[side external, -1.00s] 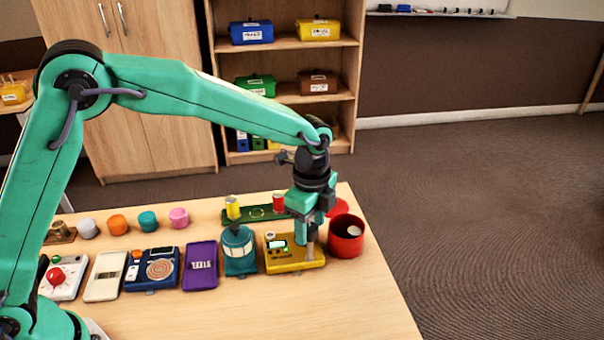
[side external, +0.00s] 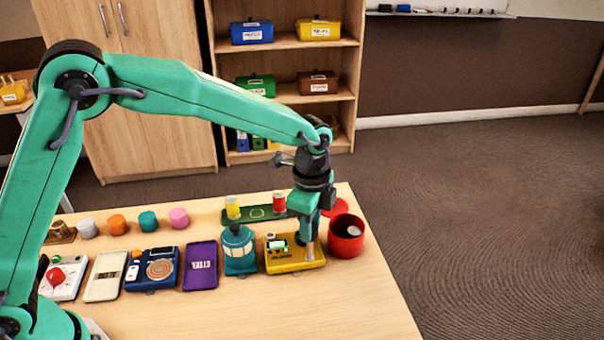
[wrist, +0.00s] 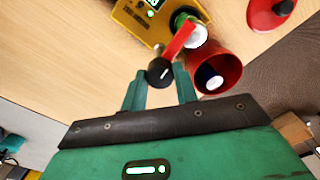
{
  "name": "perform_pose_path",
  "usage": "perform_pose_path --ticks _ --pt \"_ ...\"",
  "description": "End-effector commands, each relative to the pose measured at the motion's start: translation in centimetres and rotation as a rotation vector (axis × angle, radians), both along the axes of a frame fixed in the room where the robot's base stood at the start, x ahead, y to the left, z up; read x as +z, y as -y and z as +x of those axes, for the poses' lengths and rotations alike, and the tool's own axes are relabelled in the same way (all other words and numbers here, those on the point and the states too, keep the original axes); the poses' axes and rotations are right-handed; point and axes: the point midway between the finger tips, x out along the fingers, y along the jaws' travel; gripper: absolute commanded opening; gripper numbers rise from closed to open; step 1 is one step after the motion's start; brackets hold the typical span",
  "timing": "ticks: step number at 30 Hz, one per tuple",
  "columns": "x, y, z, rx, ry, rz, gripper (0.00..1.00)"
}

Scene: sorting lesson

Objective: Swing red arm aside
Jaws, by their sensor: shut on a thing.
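The yellow device (side external: 283,265) with a small lit screen lies at the right end of the row; in the wrist view its yellow face (wrist: 133,20) is at the top. The red arm (wrist: 181,38) reaches from a round green-and-white part (wrist: 192,30) at the device's edge to a black knob (wrist: 160,72). My gripper (wrist: 160,70) has its green fingers on either side of this knob and is shut on it. In the side view my gripper (side external: 309,242) hangs over the device's right end, and the red arm cannot be made out there.
An open red cup (side external: 346,240) stands just right of the device, close to my gripper. Its red lid (wrist: 270,12) lies behind it. A teal lantern-like thing (side external: 239,255) stands to the left. A green tray (side external: 256,214) is behind. The table front is clear.

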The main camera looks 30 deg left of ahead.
Motion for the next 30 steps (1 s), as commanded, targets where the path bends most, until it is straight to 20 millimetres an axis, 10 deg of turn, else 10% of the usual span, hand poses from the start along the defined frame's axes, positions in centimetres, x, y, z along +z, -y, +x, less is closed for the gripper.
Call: perform_pose_path --ticks 30 --pt "0.12 0.05 0.03 0.926 0.001 -0.002 0.07"
